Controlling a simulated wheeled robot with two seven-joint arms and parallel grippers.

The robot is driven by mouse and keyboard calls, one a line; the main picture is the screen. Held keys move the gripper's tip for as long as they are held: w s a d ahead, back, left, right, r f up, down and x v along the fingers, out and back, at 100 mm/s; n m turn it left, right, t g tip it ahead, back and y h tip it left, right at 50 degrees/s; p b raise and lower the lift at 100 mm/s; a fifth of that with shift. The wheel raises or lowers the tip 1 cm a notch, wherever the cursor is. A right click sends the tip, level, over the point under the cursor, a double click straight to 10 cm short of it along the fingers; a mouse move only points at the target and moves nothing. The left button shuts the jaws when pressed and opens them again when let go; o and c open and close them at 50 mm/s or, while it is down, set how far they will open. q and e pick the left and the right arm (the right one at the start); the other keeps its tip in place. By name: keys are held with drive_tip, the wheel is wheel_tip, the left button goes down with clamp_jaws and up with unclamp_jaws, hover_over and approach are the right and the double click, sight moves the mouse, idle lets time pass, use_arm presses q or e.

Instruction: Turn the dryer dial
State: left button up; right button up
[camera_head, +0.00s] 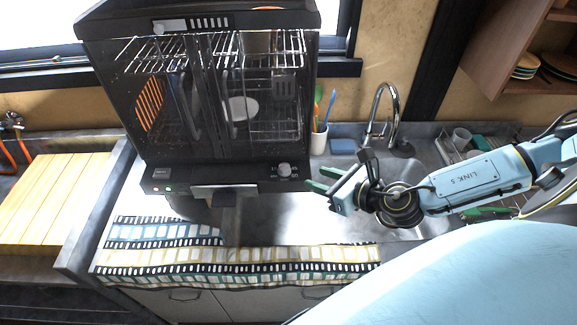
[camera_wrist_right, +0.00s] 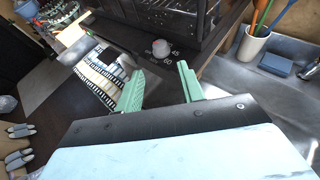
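The black dish dryer (camera_head: 215,95) stands on the counter with glass doors at its front. Its round, light grey dial (camera_head: 284,169) sits at the right of the lower front panel, with printed marks beside it. In the right wrist view the dial (camera_wrist_right: 160,48) shows beyond the fingertips, with numbers next to it. My right gripper (camera_head: 317,180) is just right of the dial and apart from it. Its two green fingers (camera_wrist_right: 163,82) are spread with nothing between them. My left gripper is in neither view.
A striped cloth (camera_head: 240,262) lies on the counter in front of the dryer. A white cup with utensils (camera_head: 319,138), a blue sponge (camera_head: 342,146) and a faucet (camera_head: 383,110) stand right of the dryer. A wooden board (camera_head: 55,195) lies at left.

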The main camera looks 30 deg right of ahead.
sight(286, 167)
drive_tip(key=p+x, duration=0.1)
drive_tip(key=x, duration=1)
drive_tip(key=shift+w+a+p, duration=0.1)
drive_tip(key=shift+w+p, duration=0.2)
drive_tip(key=shift+c, duration=0.5)
drive_tip(key=c, duration=0.6)
drive_tip(key=o, duration=0.7)
